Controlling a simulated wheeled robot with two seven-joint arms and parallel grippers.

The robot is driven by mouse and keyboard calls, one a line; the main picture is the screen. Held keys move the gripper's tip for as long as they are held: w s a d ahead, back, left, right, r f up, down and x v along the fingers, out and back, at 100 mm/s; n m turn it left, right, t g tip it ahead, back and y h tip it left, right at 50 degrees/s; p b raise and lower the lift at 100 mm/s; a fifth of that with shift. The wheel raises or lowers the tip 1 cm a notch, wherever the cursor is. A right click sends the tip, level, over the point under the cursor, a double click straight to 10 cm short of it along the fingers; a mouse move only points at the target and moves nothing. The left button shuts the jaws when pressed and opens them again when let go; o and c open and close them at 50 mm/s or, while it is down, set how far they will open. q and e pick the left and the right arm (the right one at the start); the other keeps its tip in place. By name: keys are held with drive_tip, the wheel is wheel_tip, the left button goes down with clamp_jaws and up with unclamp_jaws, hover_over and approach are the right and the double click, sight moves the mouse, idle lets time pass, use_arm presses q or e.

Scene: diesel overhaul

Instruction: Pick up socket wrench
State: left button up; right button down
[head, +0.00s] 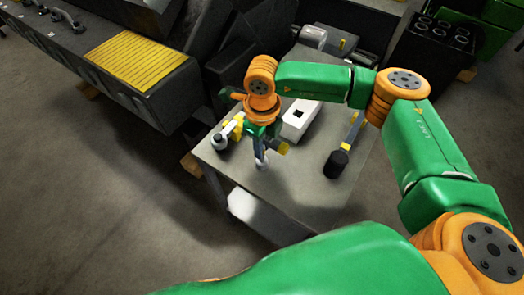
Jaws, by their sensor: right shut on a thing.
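My right gripper (262,150) points down over the front part of the grey workbench (290,190). It is shut on a tool with a yellow end (282,148), which looks like the socket wrench. The gripper and wrist hide most of this tool, and I cannot tell whether it is clear of the bench top. My left gripper is not in view.
Left of the gripper lies another tool with a round grey end (219,142) and yellow parts. A white box (300,120) with a dark square hole stands behind. A black-headed mallet (337,163) lies to the right. The bench's front corner is bare.

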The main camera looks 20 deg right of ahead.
idle(0.3)
drive_tip(key=shift+w+r, duration=0.1)
drive_tip(key=shift+r, duration=0.05)
wheel_tip(320, 180, up, 2)
drive_tip(key=b, duration=0.3)
drive_tip(key=shift+r, duration=0.2)
drive_tip(key=s+d+r+b, duration=0.1)
drive_tip(key=s+d+r, duration=0.1)
drive_tip(key=d+r, duration=0.3)
drive_tip(key=s+d+r+b, duration=0.1)
drive_tip(key=s+d+r, duration=0.2)
drive_tip(key=d+r, duration=0.2)
drive_tip(key=d, duration=0.3)
drive_tip(key=shift+s+r, duration=0.2)
drive_tip(key=shift+s, duration=0.05)
drive_tip(key=c, duration=1.3)
unclamp_jaws()
clamp_jaws()
drive_tip(key=shift+f, duration=0.1)
